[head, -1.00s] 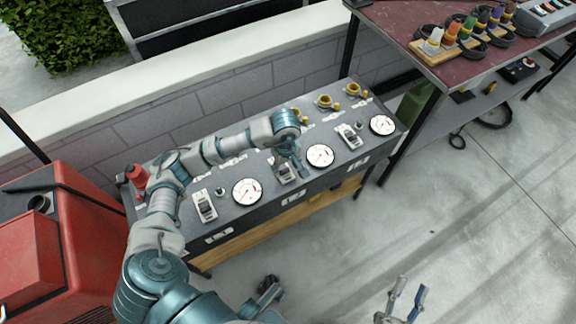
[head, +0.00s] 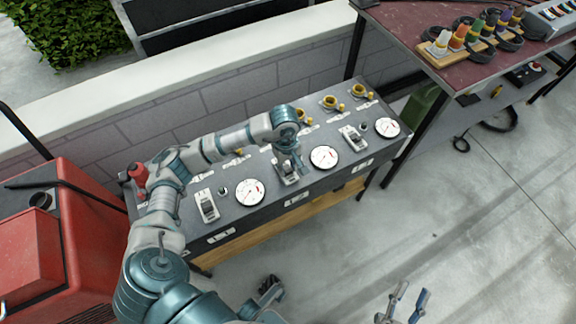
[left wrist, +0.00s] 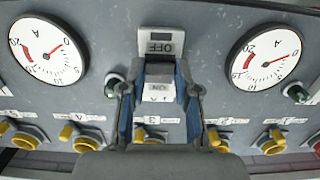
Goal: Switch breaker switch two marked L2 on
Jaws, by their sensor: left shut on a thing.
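Three breaker switches sit on the sloped grey panel (head: 225,229): a left one (head: 207,206), a middle one (head: 289,176) and a right one (head: 352,138). My left gripper (head: 293,166) is at the middle switch and partly covers it. In the left wrist view, the middle switch (left wrist: 161,42) shows upside-down OFF at the top and ON lower down. My left gripper's blue fingers (left wrist: 158,105) are shut on its lever from both sides. The lever's exact position and the L2 mark cannot be made out. My right gripper (head: 413,293) is open and empty, low over the floor.
Round dial gauges (head: 249,192) stand beside the switches, and yellow-ringed sockets (head: 330,102) line the panel's far side. A red machine (head: 30,245) is at the left. A dark red table (head: 415,25) with coloured connectors is at the upper right. A low wall runs behind.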

